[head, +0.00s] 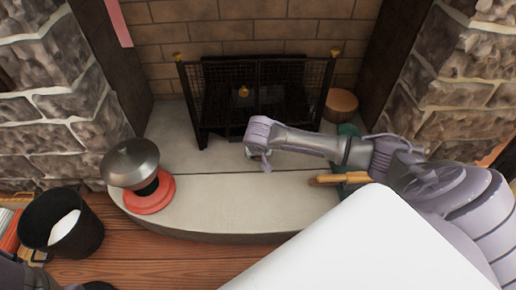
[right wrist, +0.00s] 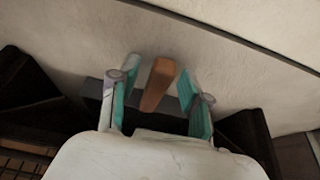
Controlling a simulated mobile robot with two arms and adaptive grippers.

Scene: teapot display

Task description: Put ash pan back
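In the right wrist view, a wooden handle (right wrist: 158,84) stands between the teal-padded fingers of my right gripper (right wrist: 157,92). Gaps show on both sides of it, so the gripper is open around the handle and not closed on it. A dark, box-like part (right wrist: 92,91) lies behind the fingers; it looks like the ash pan, but much of it is hidden. In the head view, my right gripper (head: 266,160) points down over the hearth, just in front of the fireplace screen. The ash pan cannot be made out there.
The black mesh screen (head: 212,98) stands on the stone hearth (head: 225,200). A metal-topped object with a red base (head: 150,200) stands left, a black bucket (head: 88,240) on the floor. A wooden round (head: 341,104) and a wooden stick (head: 335,180) are right. The hearth's front middle is clear.

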